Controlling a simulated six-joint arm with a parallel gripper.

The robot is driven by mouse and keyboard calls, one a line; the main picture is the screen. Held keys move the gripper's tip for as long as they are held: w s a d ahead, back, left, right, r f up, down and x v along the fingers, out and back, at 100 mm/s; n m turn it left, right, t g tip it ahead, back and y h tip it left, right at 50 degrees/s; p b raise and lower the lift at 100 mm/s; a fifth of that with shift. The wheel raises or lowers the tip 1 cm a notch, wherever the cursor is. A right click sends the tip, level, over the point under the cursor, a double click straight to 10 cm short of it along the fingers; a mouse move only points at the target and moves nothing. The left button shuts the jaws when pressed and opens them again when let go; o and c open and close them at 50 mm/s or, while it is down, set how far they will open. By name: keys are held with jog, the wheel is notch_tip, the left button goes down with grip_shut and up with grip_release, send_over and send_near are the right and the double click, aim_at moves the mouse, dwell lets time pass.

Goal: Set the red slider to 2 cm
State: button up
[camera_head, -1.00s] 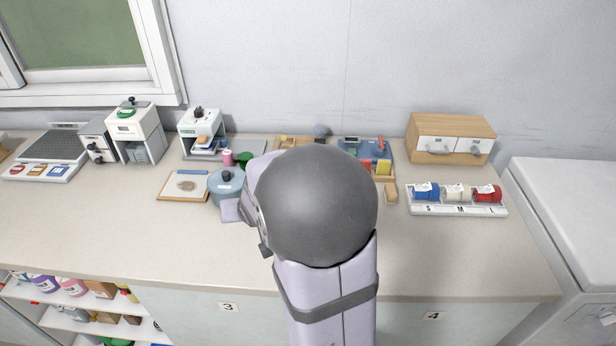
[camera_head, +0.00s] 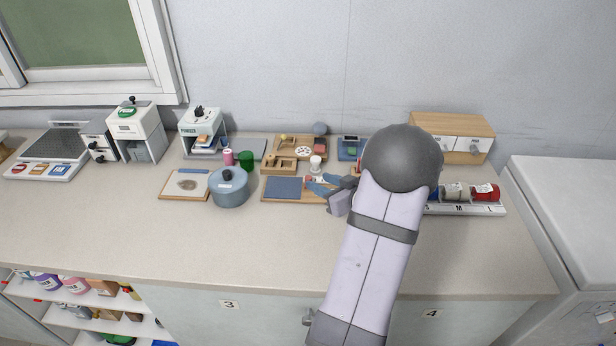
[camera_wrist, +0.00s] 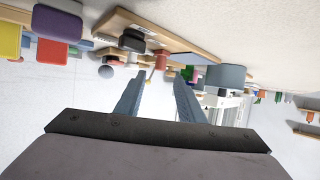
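My gripper (camera_head: 311,186) is low over the right end of a wooden board (camera_head: 267,199) with a dark blue panel (camera_head: 284,187). In the wrist view its two blue fingers (camera_wrist: 158,84) stand apart with nothing between them. A small red spot (camera_head: 308,180) shows beside the fingertips in the head view. It is too small to tell whether it is the red slider. No scale marks are readable. In the wrist view, a board (camera_wrist: 172,39) carries a dark block (camera_wrist: 131,40). My arm and gripper hide the board's right end in the head view.
A blue-grey pot (camera_head: 230,190) stands left of the board. Wooden trays (camera_head: 279,165) and a white cup (camera_head: 316,163) are behind it. A rack of spools (camera_head: 482,209) stands at the right. The counter in front is clear.

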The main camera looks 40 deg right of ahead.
aim_at(308, 177)
jog(key=shift+p+x, duration=0.6)
jog(key=shift+x, duration=3.1)
jog(key=shift+c, duration=0.3)
